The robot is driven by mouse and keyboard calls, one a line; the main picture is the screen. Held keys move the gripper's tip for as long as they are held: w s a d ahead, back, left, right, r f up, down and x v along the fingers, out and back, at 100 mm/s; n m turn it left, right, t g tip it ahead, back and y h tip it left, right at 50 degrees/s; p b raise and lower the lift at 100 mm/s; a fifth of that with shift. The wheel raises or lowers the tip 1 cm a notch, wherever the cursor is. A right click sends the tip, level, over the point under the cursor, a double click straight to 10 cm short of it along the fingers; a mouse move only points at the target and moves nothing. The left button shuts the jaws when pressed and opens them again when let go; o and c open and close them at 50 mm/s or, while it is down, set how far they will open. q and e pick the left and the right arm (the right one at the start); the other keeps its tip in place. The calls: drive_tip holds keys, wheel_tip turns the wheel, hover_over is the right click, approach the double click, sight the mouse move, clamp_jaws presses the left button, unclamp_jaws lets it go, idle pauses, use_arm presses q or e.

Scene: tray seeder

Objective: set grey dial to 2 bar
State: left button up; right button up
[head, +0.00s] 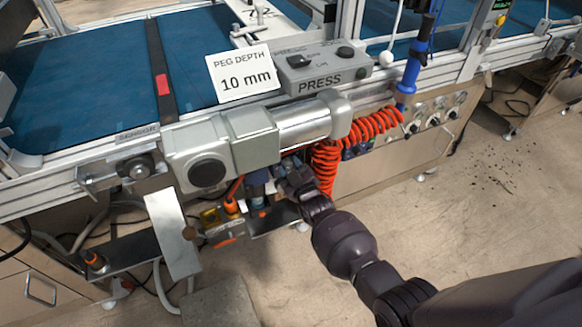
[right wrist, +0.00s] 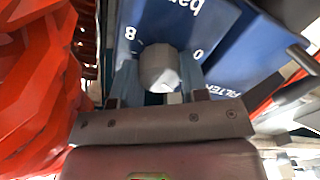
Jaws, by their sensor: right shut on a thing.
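The grey dial (right wrist: 160,68) shows in the right wrist view as a faceted knob on a blue panel (right wrist: 228,30) marked "bar", with the figures 8 and 0 beside it. My right gripper (right wrist: 160,88) is shut on the dial, one finger on each side of it. The dial's pointer and the 2 mark are not visible. In the head view my right gripper (head: 292,180) reaches in under the grey motor housing, beside the orange coil, and the dial is hidden there. My left gripper is not in view.
An orange coiled hose (head: 326,165) hangs close to the right gripper. The grey motor (head: 253,137) is just above. A PRESS box (head: 322,73) and a "PEG DEPTH 10 mm" sign (head: 241,75) stand on the conveyor edge. Open floor (head: 490,215) lies to the right.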

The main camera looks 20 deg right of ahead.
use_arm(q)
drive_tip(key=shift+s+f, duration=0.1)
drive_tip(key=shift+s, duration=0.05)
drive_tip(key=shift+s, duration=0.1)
use_arm(e)
drive_tip(key=o, duration=0.9)
drive_tip(key=shift+s, duration=0.1)
drive_tip(key=shift+s, duration=0.25)
use_arm(q)
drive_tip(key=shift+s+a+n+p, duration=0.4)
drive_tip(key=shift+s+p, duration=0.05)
drive_tip(key=shift+p, duration=1.1)
use_arm(e)
drive_tip(key=shift+s+d, duration=0.2)
drive_tip(key=shift+s, duration=4.9)
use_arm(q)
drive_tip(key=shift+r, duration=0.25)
